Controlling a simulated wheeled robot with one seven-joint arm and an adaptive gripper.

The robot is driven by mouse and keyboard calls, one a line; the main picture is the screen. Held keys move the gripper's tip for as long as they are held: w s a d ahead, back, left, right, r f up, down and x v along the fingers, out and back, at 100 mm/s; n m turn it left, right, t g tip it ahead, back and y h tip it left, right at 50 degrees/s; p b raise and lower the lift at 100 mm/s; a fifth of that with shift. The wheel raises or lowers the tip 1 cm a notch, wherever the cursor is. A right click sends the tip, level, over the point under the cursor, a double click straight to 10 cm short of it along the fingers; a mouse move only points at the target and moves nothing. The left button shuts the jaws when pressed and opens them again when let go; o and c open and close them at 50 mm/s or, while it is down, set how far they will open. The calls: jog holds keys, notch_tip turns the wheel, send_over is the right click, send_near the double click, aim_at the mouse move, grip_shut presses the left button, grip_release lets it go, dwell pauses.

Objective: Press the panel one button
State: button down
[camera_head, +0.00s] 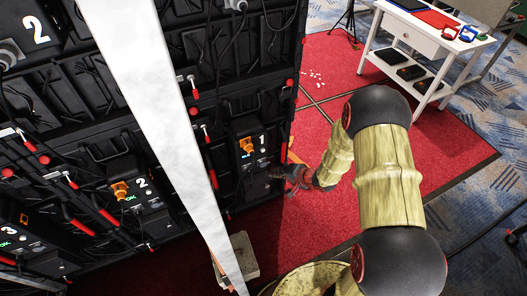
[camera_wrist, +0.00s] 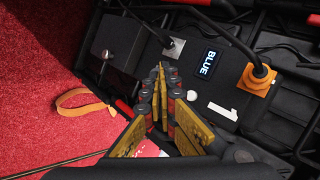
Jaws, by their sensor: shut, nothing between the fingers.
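The panel one unit (camera_head: 252,160) is a black box on the video wall's back, marked with a white 1, with an orange plug. My gripper (camera_head: 274,173) is shut and empty, just right of the unit. In the wrist view my gripper (camera_wrist: 161,70) points at the unit's face and hides part of it; contact cannot be told.
Units marked 2 (camera_head: 140,195) and 3 (camera_head: 12,245) are further left on the wall. A pale beam (camera_head: 165,120) crosses the head view. A white table (camera_head: 425,45) stands at the back right. An orange strap (camera_wrist: 85,107) lies on the open red carpet (camera_head: 325,65).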

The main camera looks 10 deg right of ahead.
jog(key=w+a, duration=0.1)
jog(key=w, duration=0.7)
jog(key=shift+a, duration=0.3)
jog(key=shift+w+a+b, duration=0.15)
jog(key=shift+w+b, duration=0.65)
jog(key=shift+b, duration=0.15)
dwell(2.0)
jog(key=shift+s+d+b, duration=0.2)
jog(key=shift+s+b, duration=0.4)
jog(key=shift+s, duration=0.3)
jog(key=s, duration=0.1)
jog(key=s+b, duration=0.1)
jog(key=s, duration=0.1)
jog(key=s+d+b, duration=0.1)
jog(key=s, duration=0.1)
dwell(1.0)
